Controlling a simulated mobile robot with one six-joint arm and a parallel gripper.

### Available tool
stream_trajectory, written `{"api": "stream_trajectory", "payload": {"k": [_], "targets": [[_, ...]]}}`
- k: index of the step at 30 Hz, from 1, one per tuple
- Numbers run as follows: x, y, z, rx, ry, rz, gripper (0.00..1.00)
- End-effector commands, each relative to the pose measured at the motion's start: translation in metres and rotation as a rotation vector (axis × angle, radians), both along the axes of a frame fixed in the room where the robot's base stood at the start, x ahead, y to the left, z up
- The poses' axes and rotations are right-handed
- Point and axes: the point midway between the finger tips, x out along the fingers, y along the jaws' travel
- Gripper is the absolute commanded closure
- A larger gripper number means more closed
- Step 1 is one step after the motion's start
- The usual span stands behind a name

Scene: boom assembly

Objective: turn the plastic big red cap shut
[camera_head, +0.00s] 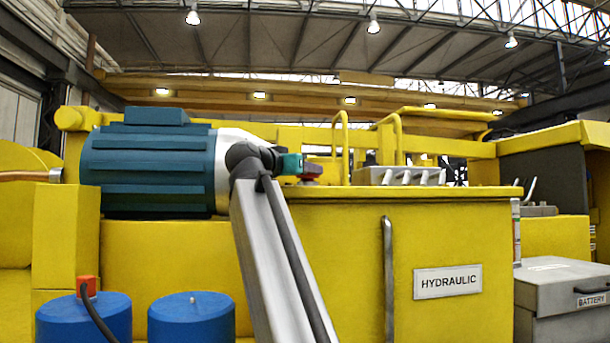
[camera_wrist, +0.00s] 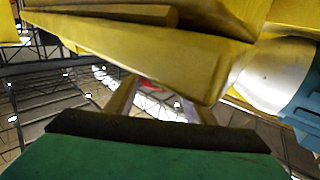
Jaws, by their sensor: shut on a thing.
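The big red cap (camera_head: 313,171) sits on a grey neck (camera_head: 309,182) on top of the yellow hydraulic tank (camera_head: 350,235), right of the blue motor. My gripper (camera_head: 304,167) reaches it from the left at the end of my arm and is shut on it. The fingers hide part of the cap. In the wrist view a small red piece of the cap (camera_wrist: 151,84) shows between my two fingers; the rest is hidden. How far the cap is turned cannot be told.
The blue finned motor (camera_head: 147,165) stands close left of my gripper. Yellow handrails (camera_head: 341,150) and a light grey ribbed block (camera_head: 399,176) stand right of the cap. Two blue cylinders (camera_head: 190,320) stand at lower left, a grey battery box (camera_head: 565,290) at right.

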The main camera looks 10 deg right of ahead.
Motion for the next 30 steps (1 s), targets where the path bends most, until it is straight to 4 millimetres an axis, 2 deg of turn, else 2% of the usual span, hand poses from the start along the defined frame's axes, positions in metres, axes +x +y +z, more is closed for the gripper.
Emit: {"api": "stream_trajectory", "payload": {"k": [10, 24, 25, 27, 30], "targets": [[0.0019, 0.002, -0.0016, 0.001, 0.004, -0.101, 0.74], [0.0012, 0.0015, -0.0025, 0.002, 0.004, -0.112, 0.74], [0.0012, 0.0015, -0.0025, 0.002, 0.004, -0.112, 0.46], [0.0013, 0.0015, -0.0022, 0.002, 0.004, -0.112, 0.35], [0.0013, 0.0018, -0.0017, 0.001, 0.003, -0.111, 0.33]]}}
